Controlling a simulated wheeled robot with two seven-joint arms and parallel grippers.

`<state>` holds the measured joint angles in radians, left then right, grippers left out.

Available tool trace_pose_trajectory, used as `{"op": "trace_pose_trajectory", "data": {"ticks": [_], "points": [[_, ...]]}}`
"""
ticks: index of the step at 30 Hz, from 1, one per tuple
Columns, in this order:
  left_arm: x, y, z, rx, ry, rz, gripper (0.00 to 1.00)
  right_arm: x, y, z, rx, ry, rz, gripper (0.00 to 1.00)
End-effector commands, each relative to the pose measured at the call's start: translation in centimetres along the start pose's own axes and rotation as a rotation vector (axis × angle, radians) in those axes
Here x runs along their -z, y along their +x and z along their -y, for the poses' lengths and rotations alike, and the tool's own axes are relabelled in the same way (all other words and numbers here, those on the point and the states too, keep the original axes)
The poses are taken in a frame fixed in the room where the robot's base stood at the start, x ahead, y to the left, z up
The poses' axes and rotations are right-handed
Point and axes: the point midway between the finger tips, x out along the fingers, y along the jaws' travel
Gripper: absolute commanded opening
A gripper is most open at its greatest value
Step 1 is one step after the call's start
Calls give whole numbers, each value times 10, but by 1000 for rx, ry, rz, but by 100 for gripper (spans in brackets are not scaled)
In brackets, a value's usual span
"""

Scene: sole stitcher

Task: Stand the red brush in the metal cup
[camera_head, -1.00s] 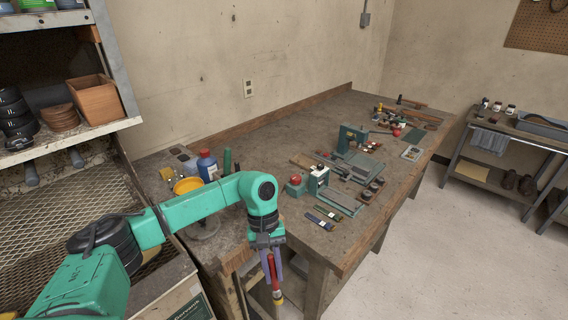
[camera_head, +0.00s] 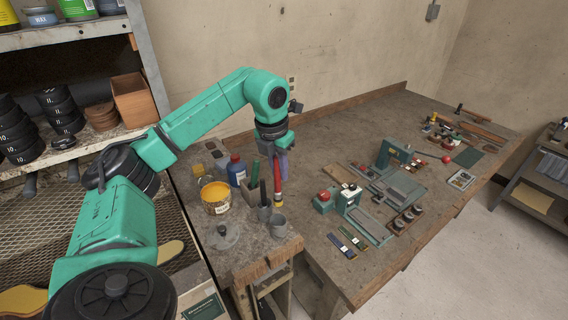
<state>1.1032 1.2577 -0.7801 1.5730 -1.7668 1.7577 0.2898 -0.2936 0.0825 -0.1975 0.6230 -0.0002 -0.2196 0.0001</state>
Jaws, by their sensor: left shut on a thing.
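My left gripper (camera_head: 281,158) is shut on the red brush (camera_head: 278,179), which hangs near upright below the fingers. Its lower end appears just above the small grey metal cup (camera_head: 278,226); I cannot tell the exact gap or whether they line up in depth. The cup stands on the left part of the bench, close to its front edge. Beside it on the left is another small grey holder (camera_head: 265,213), with a dark upright handle (camera_head: 263,191) in it. The right gripper is out of view.
A yellow-filled can (camera_head: 216,196), a blue bottle (camera_head: 237,172) and a round grey lid (camera_head: 223,237) lie left of the cup. A green machine (camera_head: 350,200) and small tools (camera_head: 340,243) are to the right. Shelves stand at far left.

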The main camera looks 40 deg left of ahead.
Motion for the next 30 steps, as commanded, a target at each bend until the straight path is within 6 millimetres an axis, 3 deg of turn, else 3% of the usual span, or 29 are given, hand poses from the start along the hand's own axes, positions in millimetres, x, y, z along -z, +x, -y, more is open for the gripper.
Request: {"op": "trace_pose_trajectory", "data": {"ticks": [7, 30], "points": [[4, 24, 0, 0, 3, -1, 0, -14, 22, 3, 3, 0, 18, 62], [15, 90, 1, 1, 5, 0, 0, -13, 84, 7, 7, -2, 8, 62]]}}
